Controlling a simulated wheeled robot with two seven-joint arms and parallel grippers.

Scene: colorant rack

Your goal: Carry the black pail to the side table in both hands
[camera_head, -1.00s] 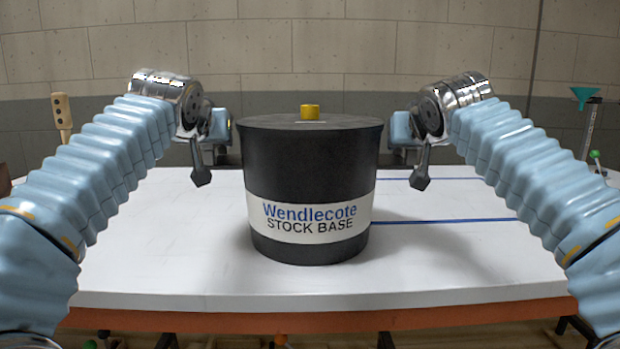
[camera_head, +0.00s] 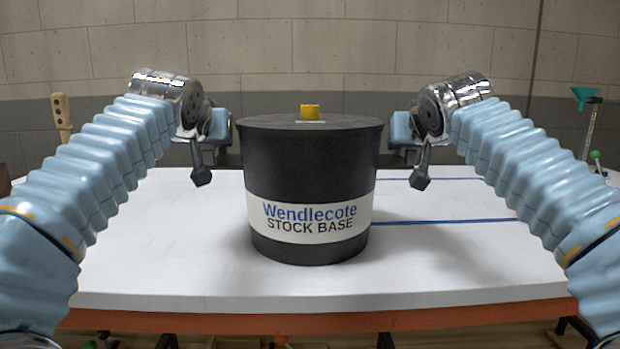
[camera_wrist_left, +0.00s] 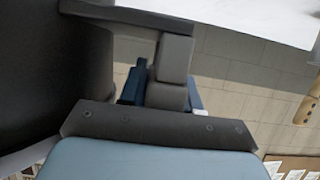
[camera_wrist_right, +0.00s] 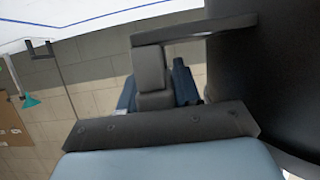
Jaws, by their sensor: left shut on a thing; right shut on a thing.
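The black pail (camera_head: 313,165) is upright in the middle of the head view, with a white label reading "Wendlecote STOCK BASE" and a yellow knob (camera_head: 310,112) on its lid. It is over the white table top (camera_head: 450,275); I cannot tell whether its base touches it. My left gripper (camera_head: 221,130) is shut at the pail's left side, and my right gripper (camera_head: 401,130) is shut at its right side. The pail's dark wall also shows in the left wrist view (camera_wrist_left: 50,80) and the right wrist view (camera_wrist_right: 265,70). The exact grip points are hidden.
Blue lines (camera_head: 450,220) mark the table top to the right of the pail. The table top is otherwise clear around it. A teal funnel on a stand (camera_head: 585,95) is at the back right. A wooden post with holes (camera_head: 62,115) is at the back left.

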